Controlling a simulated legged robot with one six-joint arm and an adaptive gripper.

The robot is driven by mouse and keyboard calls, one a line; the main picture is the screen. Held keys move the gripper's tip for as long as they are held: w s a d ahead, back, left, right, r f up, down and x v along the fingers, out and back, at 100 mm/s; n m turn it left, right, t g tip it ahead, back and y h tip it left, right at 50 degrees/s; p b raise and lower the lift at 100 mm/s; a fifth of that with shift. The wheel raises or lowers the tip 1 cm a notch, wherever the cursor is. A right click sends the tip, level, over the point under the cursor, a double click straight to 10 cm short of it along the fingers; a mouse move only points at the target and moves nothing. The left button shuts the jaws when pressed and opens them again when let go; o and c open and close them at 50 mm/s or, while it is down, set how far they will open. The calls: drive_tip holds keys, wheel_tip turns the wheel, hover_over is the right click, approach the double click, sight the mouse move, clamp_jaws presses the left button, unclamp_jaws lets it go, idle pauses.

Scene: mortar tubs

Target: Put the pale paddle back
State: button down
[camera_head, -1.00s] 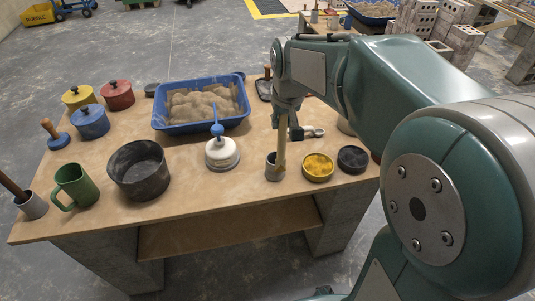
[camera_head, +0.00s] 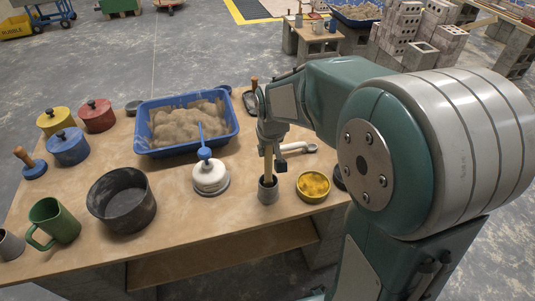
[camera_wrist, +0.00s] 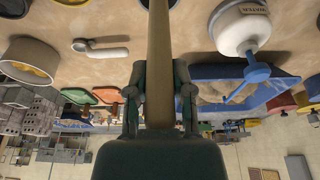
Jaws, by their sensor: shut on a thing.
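The pale paddle (camera_wrist: 158,60) is a long, light wooden stick. My gripper (camera_head: 268,148) is shut on it, and the fingers clasp it on both sides in the wrist view (camera_wrist: 159,100). In the head view the paddle (camera_head: 270,168) hangs upright below my gripper. Its lower end appears to be inside the small grey cup (camera_head: 268,191) near the table's front edge. How deep it goes is hidden. In the wrist view the paddle runs up to the top edge, where a dark rim shows.
Left of the cup stands a white pot with a blue top (camera_head: 210,177); right is a yellow-filled bowl (camera_head: 313,187). A blue sand tub (camera_head: 143,148) lies behind. A dark pan (camera_head: 122,199), green mug (camera_head: 55,222) and lidded pots (camera_head: 97,115) crowd the left. A pale-handled tool (camera_head: 297,149) lies behind the bowl.

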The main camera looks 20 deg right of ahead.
drive_tip(key=shift+f, duration=0.8)
drive_tip(key=shift+c, duration=2.4)
unclamp_jaws()
drive_tip(key=shift+a, duration=0.1)
drive_tip(key=v, duration=1.2)
drive_tip(key=s+t, duration=0.2)
drive_tip(key=s, duration=1.6)
drive_tip(key=shift+r, duration=0.3)
